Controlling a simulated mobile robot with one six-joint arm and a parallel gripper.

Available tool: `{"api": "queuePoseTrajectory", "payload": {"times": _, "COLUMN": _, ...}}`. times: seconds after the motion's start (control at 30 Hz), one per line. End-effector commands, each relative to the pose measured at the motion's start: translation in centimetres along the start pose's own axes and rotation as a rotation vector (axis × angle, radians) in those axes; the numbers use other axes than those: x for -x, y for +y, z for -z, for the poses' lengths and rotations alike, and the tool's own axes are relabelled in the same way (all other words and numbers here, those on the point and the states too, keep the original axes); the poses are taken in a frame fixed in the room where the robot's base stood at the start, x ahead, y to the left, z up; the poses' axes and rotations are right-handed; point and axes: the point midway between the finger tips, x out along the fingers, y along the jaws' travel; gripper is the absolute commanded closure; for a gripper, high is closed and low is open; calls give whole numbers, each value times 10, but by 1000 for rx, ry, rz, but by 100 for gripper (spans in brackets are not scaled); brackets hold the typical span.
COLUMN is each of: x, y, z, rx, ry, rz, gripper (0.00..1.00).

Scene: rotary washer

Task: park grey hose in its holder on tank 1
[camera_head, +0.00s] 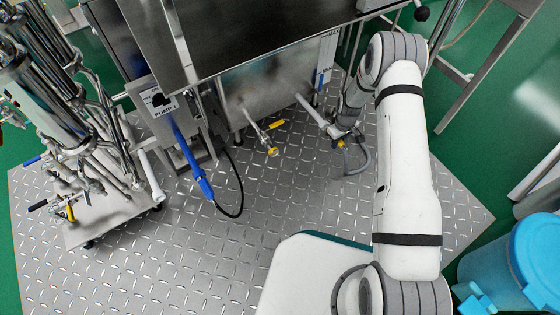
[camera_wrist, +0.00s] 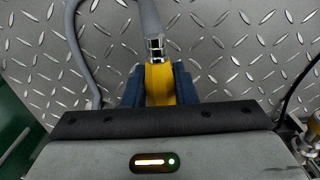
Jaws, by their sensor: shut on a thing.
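My gripper (camera_head: 340,142) is low over the metal floor, right of the steel tank's lower side. In the wrist view my gripper (camera_wrist: 158,78) has its two dark blue fingers shut on the yellow part of the grey hose (camera_wrist: 158,86). A metal fitting and the grey hose (camera_wrist: 148,14) lead on from the yellow part, and the hose loops along the left. In the head view the grey hose (camera_head: 364,160) curves below and right of my gripper. The steel tank (camera_head: 262,88) stands behind; I cannot tell its number. I cannot make out the holder.
A pale tube (camera_head: 312,110) slants from the tank toward my gripper. A yellow-handled valve (camera_head: 270,127) sticks out left of it. A blue-handled tool (camera_head: 200,178) with a black cable hangs by the PUMP 1 box (camera_head: 158,103). The tread-plate floor (camera_head: 270,205) is clear in front.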

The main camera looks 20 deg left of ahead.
Motion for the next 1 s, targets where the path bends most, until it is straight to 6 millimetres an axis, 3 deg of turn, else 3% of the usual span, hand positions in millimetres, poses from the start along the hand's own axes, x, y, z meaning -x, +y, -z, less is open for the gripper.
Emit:
{"api": "queuePoseTrajectory", "payload": {"times": 0.7, "x": 0, "y": 0, "z": 14, "rx": 0, "ry": 1, "rz": -1, "gripper": 100}}
{"api": "queuePoseTrajectory", "payload": {"times": 0.73, "x": 0, "y": 0, "z": 15, "rx": 0, "ry": 1, "rz": 0, "gripper": 74}}
{"api": "queuePoseTrajectory", "payload": {"times": 1.0, "x": 0, "y": 0, "z": 14, "rx": 0, "ry": 0, "rz": 0, "gripper": 52}}
